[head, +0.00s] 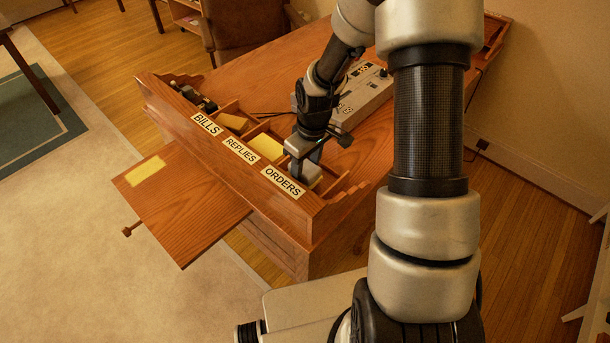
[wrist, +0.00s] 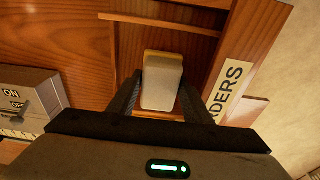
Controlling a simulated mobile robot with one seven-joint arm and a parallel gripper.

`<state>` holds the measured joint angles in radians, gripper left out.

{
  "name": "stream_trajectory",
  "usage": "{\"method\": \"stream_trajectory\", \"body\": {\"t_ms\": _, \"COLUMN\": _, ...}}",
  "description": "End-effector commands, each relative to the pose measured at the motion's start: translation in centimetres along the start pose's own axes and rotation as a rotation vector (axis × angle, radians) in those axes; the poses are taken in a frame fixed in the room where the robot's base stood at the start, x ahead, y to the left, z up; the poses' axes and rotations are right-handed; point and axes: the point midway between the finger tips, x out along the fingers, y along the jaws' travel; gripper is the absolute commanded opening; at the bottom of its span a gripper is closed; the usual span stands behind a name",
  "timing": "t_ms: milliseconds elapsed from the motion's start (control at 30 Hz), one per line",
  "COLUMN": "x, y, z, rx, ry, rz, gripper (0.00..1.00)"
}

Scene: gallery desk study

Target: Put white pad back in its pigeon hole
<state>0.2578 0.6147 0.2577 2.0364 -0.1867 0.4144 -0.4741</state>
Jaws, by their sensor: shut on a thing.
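The white pad (wrist: 162,84) is between the two fingers of my gripper (wrist: 160,98) in the wrist view, and the gripper is shut on it. A yellow edge shows around the pad's far end; I cannot tell whether it is the pad's own side or a thing beneath. In the head view my gripper (head: 306,163) is at the ORDERS pigeon hole (head: 325,186), behind the ORDERS label (head: 283,182). The pad (head: 308,173) shows there as a pale block, partly hidden by the fingers. I cannot tell whether it touches the compartment floor.
The REPLIES compartment holds a yellow pad (head: 266,146), and the BILLS compartment holds a yellowish thing (head: 234,122). A grey switch box (head: 358,97) stands on the desk behind. A yellow sheet (head: 146,169) lies on the pulled-out leaf (head: 195,205). Wooden dividers edge the compartments.

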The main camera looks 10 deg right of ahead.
Motion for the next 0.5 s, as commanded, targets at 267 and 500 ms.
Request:
{"method": "stream_trajectory", "body": {"t_ms": 267, "x": 2.8, "y": 0.0, "z": 0.3, "rx": 0.0, "ry": 0.0, "rz": 0.0, "gripper": 0.24}}
{"method": "stream_trajectory", "body": {"t_ms": 500, "x": 3.0, "y": 0.0, "z": 0.3, "rx": 0.0, "ry": 0.0, "rz": -0.001, "gripper": 0.24}}
